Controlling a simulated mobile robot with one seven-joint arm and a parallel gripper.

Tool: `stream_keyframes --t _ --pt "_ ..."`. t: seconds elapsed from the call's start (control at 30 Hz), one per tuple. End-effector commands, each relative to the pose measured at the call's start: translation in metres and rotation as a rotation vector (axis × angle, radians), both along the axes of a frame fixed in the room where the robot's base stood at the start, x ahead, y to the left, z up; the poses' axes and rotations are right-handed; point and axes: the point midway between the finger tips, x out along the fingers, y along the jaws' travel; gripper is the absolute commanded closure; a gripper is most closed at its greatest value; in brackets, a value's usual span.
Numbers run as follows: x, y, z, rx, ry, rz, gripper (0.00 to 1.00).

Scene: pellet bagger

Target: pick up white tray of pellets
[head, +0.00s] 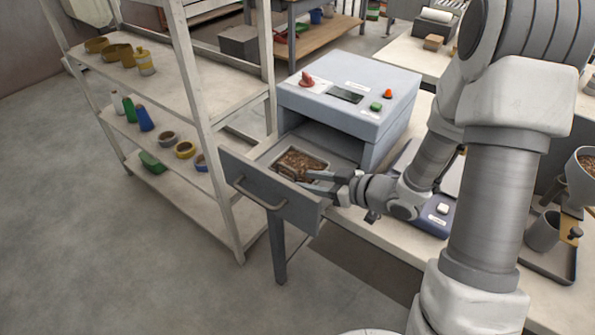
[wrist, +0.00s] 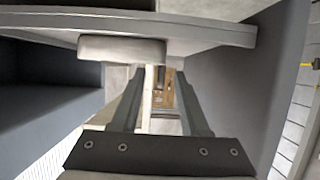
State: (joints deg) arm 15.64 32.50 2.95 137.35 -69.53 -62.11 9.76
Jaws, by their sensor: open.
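The white tray (head: 318,157) is full of brown pellets and lies inside the pulled-out drawer (head: 268,196) of a grey machine. My gripper (head: 309,180) reaches in from the right, low over the drawer. Its two fingers are apart, with the tips close beside the tray's near right side in the head view. I cannot tell whether they touch it. In the wrist view my gripper (wrist: 157,85) shows two spread fingers with nothing held between them. A pale ledge with a short block crosses the top there; I cannot tell which part it is.
The grey machine (head: 350,98) with a red knob and green button stands behind the drawer. A shelf rack (head: 200,120) with bowls and bottles is close on the left. A blue scale (head: 436,217) sits on the bench to the right. The floor at front left is clear.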

Motion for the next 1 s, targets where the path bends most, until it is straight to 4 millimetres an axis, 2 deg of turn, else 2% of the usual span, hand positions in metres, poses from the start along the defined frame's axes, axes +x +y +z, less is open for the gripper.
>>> stream_keyframes --t 0.4,0.7,0.77,0.97,1.0 --pt "0.025 0.038 -0.019 -0.001 -0.001 0.003 0.55" --pt "0.028 0.041 -0.021 -0.001 -0.001 -0.001 0.55" --pt "0.028 0.041 -0.020 -0.001 -0.001 -0.001 0.64" --pt "0.028 0.041 -0.020 -0.001 -0.001 -0.001 1.00" --pt "0.028 0.041 -0.020 -0.001 -0.001 -0.001 1.00"
